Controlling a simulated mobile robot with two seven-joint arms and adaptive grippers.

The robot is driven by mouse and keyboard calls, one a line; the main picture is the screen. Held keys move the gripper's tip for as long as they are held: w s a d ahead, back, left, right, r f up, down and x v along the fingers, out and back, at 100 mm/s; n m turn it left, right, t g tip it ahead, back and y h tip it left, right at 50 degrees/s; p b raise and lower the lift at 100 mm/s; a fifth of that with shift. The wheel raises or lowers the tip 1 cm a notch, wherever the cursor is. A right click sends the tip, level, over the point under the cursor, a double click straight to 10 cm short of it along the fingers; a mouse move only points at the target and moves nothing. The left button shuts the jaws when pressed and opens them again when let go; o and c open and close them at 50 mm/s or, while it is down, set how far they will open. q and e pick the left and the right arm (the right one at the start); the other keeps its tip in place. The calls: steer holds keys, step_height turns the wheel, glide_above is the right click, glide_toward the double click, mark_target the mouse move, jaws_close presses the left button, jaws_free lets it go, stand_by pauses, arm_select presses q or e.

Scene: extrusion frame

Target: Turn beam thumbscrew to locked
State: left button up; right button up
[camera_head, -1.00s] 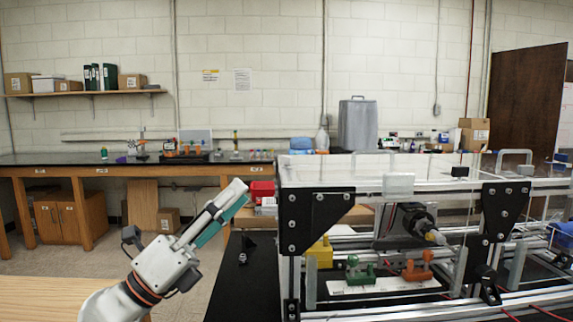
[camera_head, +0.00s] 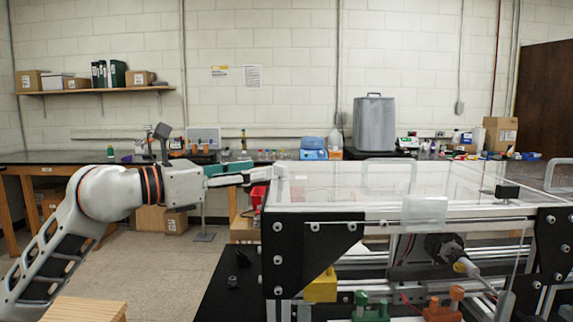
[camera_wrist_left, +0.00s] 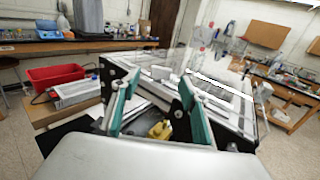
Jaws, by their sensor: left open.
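My left gripper (camera_head: 258,174) is open and empty, pointing right at the near left top corner of the extrusion frame (camera_head: 355,212). In the left wrist view my gripper (camera_wrist_left: 158,92) has its two teal-padded fingers spread, with the frame (camera_wrist_left: 185,75) beyond and between them. A yellow block (camera_head: 320,287) sits low at the frame's left corner; it also shows in the left wrist view (camera_wrist_left: 160,130), below and between the fingers. I cannot make out which part is the beam thumbscrew. My right gripper is not in view.
Clear panels cover the frame's top. A black actuator (camera_head: 440,246) and green (camera_head: 370,310) and orange (camera_head: 442,308) parts are inside. A red bin (camera_wrist_left: 55,76) stands beside the frame. A wooden table edge (camera_head: 85,309) is at lower left; open floor lies behind.

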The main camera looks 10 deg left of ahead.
mark_target(277, 166)
arm_select(q)
steer(key=x, duration=0.7)
steer(key=shift+s+d+p, duration=0.1)
steer(key=shift+d+p, duration=0.1)
steer(key=shift+p, duration=0.1)
steer(key=c, duration=1.1)
